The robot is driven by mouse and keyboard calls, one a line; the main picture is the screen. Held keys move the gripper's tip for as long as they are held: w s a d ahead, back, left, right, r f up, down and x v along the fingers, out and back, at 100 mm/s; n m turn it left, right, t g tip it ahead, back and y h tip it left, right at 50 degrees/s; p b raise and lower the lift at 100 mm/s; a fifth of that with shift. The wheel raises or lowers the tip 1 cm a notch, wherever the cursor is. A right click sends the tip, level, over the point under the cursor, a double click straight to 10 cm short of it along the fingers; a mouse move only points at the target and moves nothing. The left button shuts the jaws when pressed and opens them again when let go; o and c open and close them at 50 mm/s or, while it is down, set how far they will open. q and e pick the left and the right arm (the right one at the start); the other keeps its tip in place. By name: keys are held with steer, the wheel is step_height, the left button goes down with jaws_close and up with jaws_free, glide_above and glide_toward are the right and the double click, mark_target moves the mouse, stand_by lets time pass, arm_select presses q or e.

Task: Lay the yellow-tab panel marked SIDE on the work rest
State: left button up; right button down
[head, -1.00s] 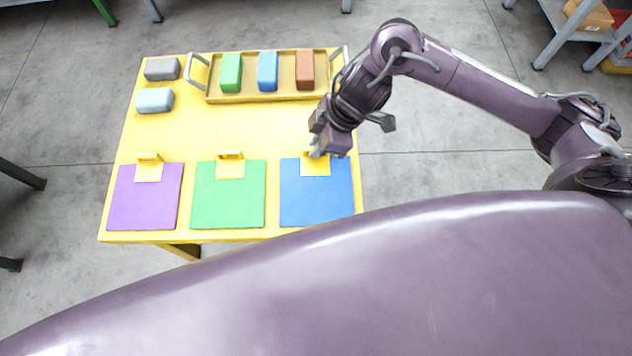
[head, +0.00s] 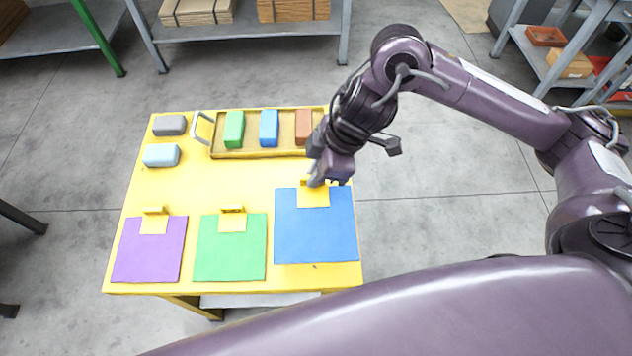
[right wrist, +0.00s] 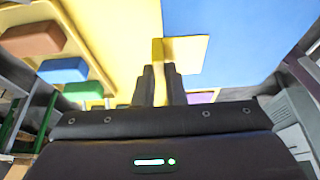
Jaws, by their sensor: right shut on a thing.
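A blue panel (head: 316,228) with a yellow tab (head: 313,197) is at the table's front right; it also shows in the right wrist view (right wrist: 245,35). My right gripper (head: 318,180) is shut on its tab, the fingers (right wrist: 160,80) on either side of the upright yellow part. The panel looks raised slightly off the table. A green panel (head: 230,252) and a purple panel (head: 148,255), each with a yellow tab, lie flat to its left. No SIDE marking is readable, and I cannot pick out a work rest. My left gripper is not in view.
On the yellow table (head: 200,185), a handled tray (head: 250,148) at the back holds green, blue and brown blocks. A grey block (head: 169,125) and a pale blue block (head: 161,155) sit at the back left. The table's middle is clear. Shelves (head: 245,20) stand beyond.

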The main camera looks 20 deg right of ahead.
step_height(320, 180, up, 9)
steer(key=p, duration=0.2)
steer(key=shift+r+p, duration=0.2)
steer(key=shift+p, duration=0.15)
